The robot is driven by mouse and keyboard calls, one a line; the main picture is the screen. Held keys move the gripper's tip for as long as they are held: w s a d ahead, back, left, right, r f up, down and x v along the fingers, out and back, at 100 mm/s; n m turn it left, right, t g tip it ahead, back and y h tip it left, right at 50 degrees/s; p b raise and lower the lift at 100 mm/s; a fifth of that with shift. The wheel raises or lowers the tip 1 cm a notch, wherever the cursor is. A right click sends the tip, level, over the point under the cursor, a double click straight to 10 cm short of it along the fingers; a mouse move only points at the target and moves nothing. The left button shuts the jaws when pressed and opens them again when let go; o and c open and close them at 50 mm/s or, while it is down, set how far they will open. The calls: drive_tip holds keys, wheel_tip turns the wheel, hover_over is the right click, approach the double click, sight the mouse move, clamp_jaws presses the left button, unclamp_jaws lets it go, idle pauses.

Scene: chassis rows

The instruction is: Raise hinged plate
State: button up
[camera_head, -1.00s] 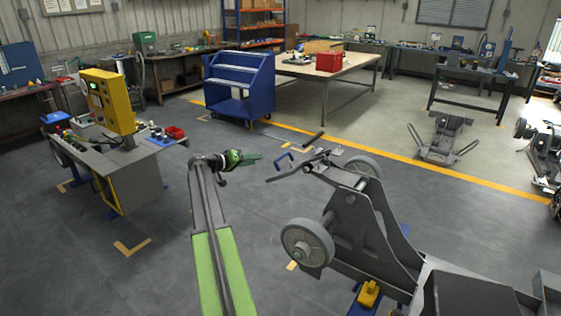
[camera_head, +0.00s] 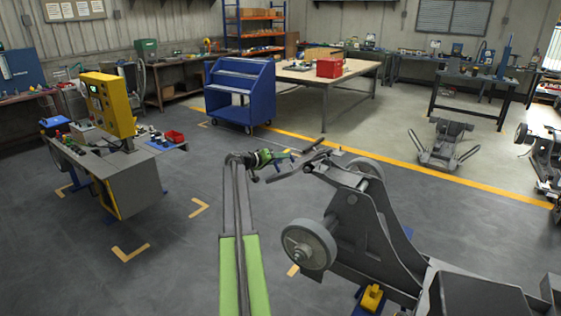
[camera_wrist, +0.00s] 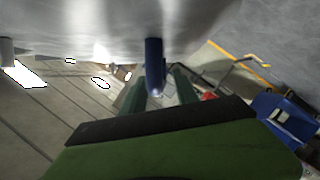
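The grey wheeled chassis (camera_head: 375,240) stands at the right of the head view, its narrow front end towards my arm. Grey bars and a small plate-like part (camera_head: 318,160) are at that front end. I cannot tell exactly which part is the hinged plate. My gripper (camera_head: 287,154), green, is at this front end. In the wrist view a blue rod-like handle (camera_wrist: 154,65) juts from a blurred grey surface (camera_wrist: 110,22). My gripper's green fingers (camera_wrist: 158,94) are on either side of it with gaps showing, so they look open. Contact cannot be made out.
A grey bench with a yellow control box (camera_head: 106,103) stands at left. A blue cart (camera_head: 241,92) and a table with a red case (camera_head: 329,67) are behind. The chassis wheel (camera_head: 308,244) is right of my arm. Floor between bench and arm is clear.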

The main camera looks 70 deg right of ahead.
clamp_jaws()
idle(1.2)
